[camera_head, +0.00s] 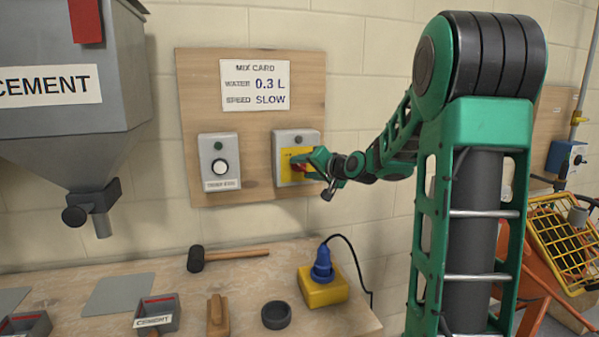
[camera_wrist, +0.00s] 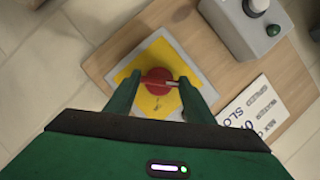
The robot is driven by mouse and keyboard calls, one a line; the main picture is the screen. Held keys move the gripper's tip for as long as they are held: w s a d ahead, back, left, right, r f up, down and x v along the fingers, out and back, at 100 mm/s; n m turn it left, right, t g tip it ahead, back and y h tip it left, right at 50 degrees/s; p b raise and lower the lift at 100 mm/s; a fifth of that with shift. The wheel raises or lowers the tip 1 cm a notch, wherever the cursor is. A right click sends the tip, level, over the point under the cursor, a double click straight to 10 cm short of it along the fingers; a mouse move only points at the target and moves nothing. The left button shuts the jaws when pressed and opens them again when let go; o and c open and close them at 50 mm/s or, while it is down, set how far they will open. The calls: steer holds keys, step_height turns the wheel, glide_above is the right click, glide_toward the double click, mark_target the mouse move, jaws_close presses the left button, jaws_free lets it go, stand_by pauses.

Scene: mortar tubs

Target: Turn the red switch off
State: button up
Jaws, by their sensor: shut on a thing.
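The red switch (camera_wrist: 157,82) is a round red knob on a yellow plate (camera_wrist: 158,57) in the wrist view. Its grey box (camera_head: 296,137) is mounted on the wooden wall board in the head view. My gripper (camera_wrist: 157,88) is at the switch, with one green finger on each side of the red knob, shut on it. In the head view my gripper (camera_head: 305,165) covers most of the switch. Whether the switch is on or off cannot be read from these views.
A second grey box with a round button (camera_head: 219,166) is left of the switch box. A mix card (camera_head: 255,86) hangs above. The bench below holds a mallet (camera_head: 225,257), a yellow block with a blue plug (camera_head: 322,275) and small trays. A cement hopper (camera_head: 70,90) stands at left.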

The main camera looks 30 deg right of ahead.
steer(key=shift+a+f+n, duration=0.15)
steer(key=shift+a+n, duration=0.05)
steer(key=shift+n, duration=0.2)
steer(key=o, duration=1.1)
steer(key=shift+w, duration=0.1)
steer(key=shift+c, duration=0.2)
steer(key=shift+d, duration=0.1)
steer(key=v, duration=1)
steer(key=shift+s+r, duration=0.2)
steer(key=shift+s, duration=0.1)
